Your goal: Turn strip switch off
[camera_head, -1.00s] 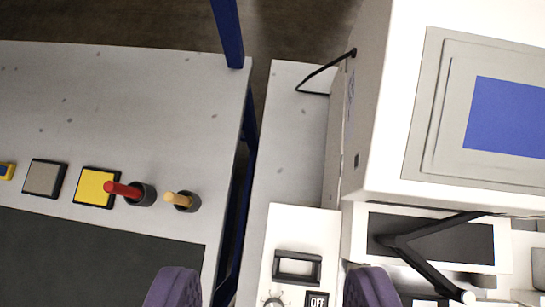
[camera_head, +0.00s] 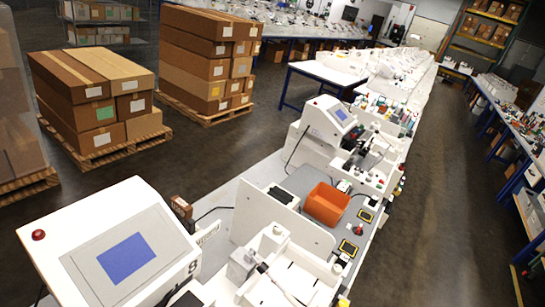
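The nearest white machine with a blue screen (camera_head: 122,259) stands at the lower left. A white console (camera_head: 275,262) with small raised parts is right of it, at the bottom centre. I cannot make out a strip switch or an OFF label in this view. My gripper is not in view, so its place relative to the switch cannot be seen.
An orange bin (camera_head: 326,204) sits on the grey bench top behind the console. A second machine with a screen (camera_head: 341,112) stands farther back. Stacked cartons (camera_head: 92,100) on pallets are at the left. The aisle floor (camera_head: 435,210) at the right is clear.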

